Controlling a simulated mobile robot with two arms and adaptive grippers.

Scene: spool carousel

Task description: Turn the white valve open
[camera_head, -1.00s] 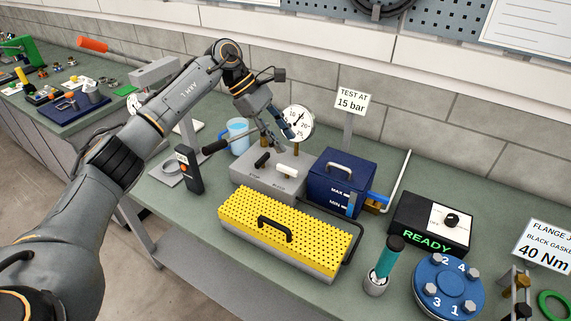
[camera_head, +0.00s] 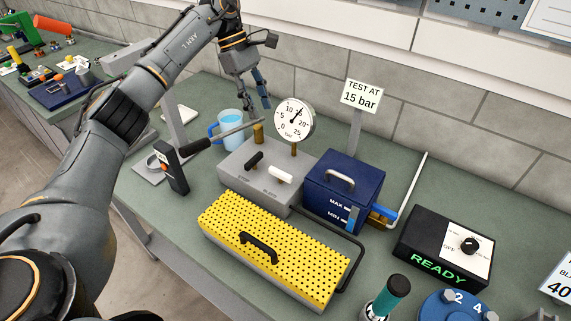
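The white valve (camera_head: 280,174) is a short white lever on top of a grey pump block (camera_head: 236,178). A similar black lever (camera_head: 254,160) sits just behind and left of it. A round pressure gauge (camera_head: 294,120) stands upright at the block's back. My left gripper (camera_head: 262,105) is above the back of the block, left of the gauge and apart from both levers. Its fingers point down, look slightly apart and hold nothing I can see. My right gripper is not in view.
The pump handle (camera_head: 194,147) sticks out left near a blue mug (camera_head: 230,124). A blue tank (camera_head: 340,192) stands right of the block, and a yellow perforated box (camera_head: 270,240) in front. A sign (camera_head: 361,97) reads "TEST AT 15 bar". A black "READY" box (camera_head: 444,247) is at right.

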